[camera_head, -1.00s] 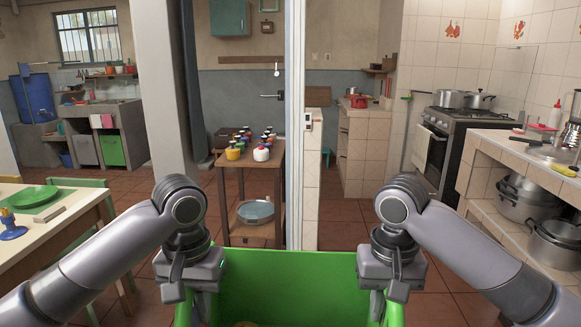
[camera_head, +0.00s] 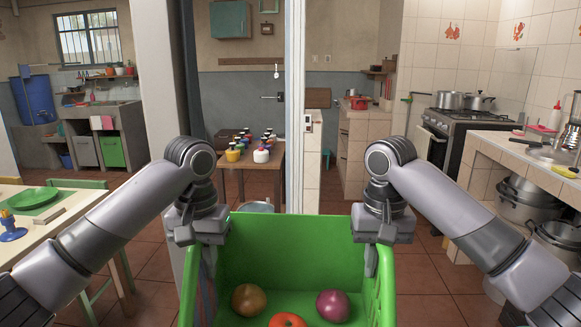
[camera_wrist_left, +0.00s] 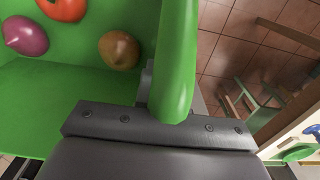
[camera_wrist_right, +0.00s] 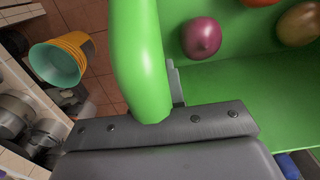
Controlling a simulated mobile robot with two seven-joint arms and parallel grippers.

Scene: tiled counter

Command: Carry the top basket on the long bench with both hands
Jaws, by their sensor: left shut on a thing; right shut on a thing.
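A green basket (camera_head: 290,247) hangs between my two arms at the bottom middle of the head view. It holds a brown potato-like item (camera_head: 249,300), a purple onion (camera_head: 333,305) and a red tomato (camera_head: 287,320). My left gripper (camera_head: 203,240) is shut on the basket's left rim, and that rim also shows between its jaws in the left wrist view (camera_wrist_left: 175,60). My right gripper (camera_head: 373,240) is shut on the right rim, which also shows in the right wrist view (camera_wrist_right: 140,60). The fingertips are partly hidden by the rim. The long bench cannot be made out for certain.
A table with a green plate (camera_head: 36,197) stands at the left. A small wooden table with jars (camera_head: 250,158) is ahead. A tiled counter (camera_head: 510,170) with pots below is at the right. Stacked yellow and teal containers (camera_wrist_right: 58,62) stand beside the basket. Tiled floor lies between.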

